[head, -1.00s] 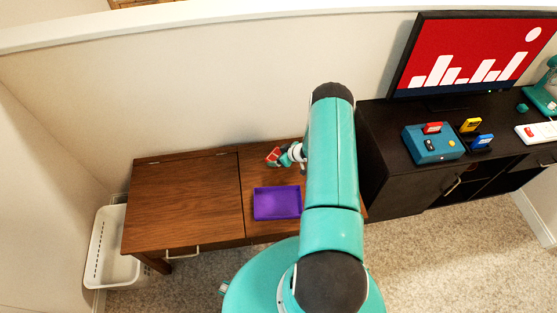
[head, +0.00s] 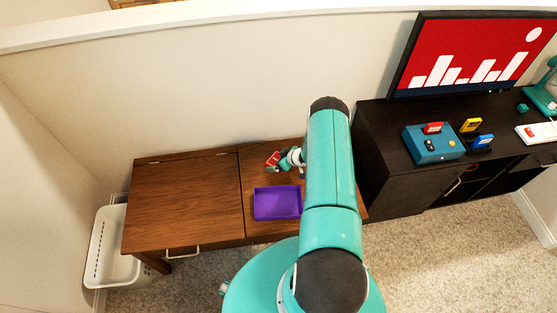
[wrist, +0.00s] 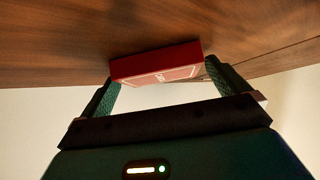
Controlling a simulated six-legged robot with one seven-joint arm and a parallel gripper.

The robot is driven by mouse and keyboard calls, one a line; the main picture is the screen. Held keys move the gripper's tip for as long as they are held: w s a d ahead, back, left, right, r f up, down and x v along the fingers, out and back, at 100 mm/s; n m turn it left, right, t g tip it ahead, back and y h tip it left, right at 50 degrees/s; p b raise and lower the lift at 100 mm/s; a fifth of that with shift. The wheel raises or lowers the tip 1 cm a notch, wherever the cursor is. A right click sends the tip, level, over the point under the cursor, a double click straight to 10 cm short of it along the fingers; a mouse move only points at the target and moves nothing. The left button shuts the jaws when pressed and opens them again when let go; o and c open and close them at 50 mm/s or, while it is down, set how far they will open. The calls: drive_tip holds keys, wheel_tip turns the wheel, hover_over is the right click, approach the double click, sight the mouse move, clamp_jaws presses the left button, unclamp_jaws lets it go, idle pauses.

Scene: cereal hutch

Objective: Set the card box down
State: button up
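The card box is a small red box (head: 272,159) with a paler printed face. In the head view it is at the end of my gripper (head: 282,161), over the back of the brown wooden desk's right part. In the wrist view the red box (wrist: 157,64) sits between the two green fingertips, which appear to press on its ends. The wooden surface is close behind it; I cannot tell whether the box touches it. My arm hides part of the desk to the right.
A shallow purple tray (head: 277,216) lies on the desk (head: 185,200) in front of the box and looks empty. The desk's left part is bare. A black cabinet (head: 395,185) with a screen (head: 470,50) stands to the right. A white basket (head: 100,250) is at the left.

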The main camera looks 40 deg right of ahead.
drive_tip(key=shift+r, duration=0.2)
drive_tip(key=v, duration=1.2)
drive_tip(key=w+d+r+h, duration=0.15)
drive_tip(key=w+r, duration=0.25)
drive_tip(key=r, duration=0.5)
drive_tip(key=w+r+h, duration=0.2)
drive_tip(key=w+r, duration=0.2)
drive_tip(key=r, duration=0.5)
drive_tip(key=a+r+m+h, duration=0.15)
drive_tip(key=a+r, duration=0.25)
drive_tip(key=r, duration=0.6)
drive_tip(key=a+r+m+h, duration=0.1)
drive_tip(key=a+r+h, duration=0.15)
drive_tip(key=r, duration=0.75)
drive_tip(key=s+a+r+m+g, duration=0.2)
drive_tip(key=s+a+r, duration=0.9)
drive_tip(key=a+r, duration=0.2)
drive_tip(key=s+a+r+y, duration=0.1)
drive_tip(key=s+a+y, duration=0.1)
drive_tip(key=s+a, duration=0.4)
drive_tip(key=s+a+r+g+y, duration=0.1)
drive_tip(key=s+a+r+y, duration=0.1)
drive_tip(key=s+a, duration=0.5)
drive_tip(key=s, duration=0.4)
drive_tip(key=shift+n, duration=0.35)
